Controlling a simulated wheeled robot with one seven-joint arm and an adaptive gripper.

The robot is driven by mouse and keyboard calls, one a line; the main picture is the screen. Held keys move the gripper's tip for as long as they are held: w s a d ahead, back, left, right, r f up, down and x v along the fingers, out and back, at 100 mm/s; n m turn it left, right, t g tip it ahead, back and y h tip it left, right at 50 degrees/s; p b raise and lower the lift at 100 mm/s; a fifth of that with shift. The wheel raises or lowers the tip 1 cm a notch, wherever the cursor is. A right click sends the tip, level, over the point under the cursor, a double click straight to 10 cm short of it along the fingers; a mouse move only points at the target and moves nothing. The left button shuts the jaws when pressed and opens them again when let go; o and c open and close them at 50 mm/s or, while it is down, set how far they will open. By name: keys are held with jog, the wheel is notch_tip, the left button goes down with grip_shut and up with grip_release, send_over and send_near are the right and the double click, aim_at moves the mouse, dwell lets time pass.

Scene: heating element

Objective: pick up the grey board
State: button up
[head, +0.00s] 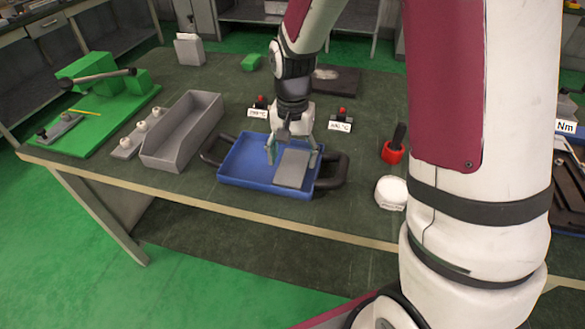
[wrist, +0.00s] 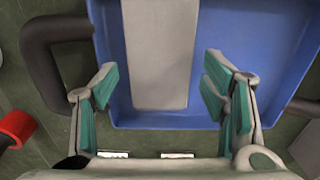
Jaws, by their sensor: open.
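The grey board (head: 292,168) lies flat in the blue tray (head: 242,153), toward its right side in the head view. In the wrist view the board (wrist: 160,55) is a long pale slab, its near end toward my gripper. The tray floor (wrist: 255,60) shows on the right of it. My gripper (head: 294,155) is above the tray, pointing down. In the wrist view its teal-padded fingers (wrist: 160,92) are spread wide, one on each side of the board's line, with nothing between them. I cannot tell the exact height of the fingertips above the board.
The tray has dark handles (head: 333,170) at both ends. A grey open bin (head: 182,132) stands left of it. Right of it are a red holder (head: 392,153) and a white round object (head: 391,192). Two small labelled signs (head: 340,126) stand behind the tray.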

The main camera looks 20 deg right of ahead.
aim_at(293, 167)
jog(key=shift+f, duration=1.25)
jog(key=c, duration=0.9)
jog(key=shift+r, duration=0.1)
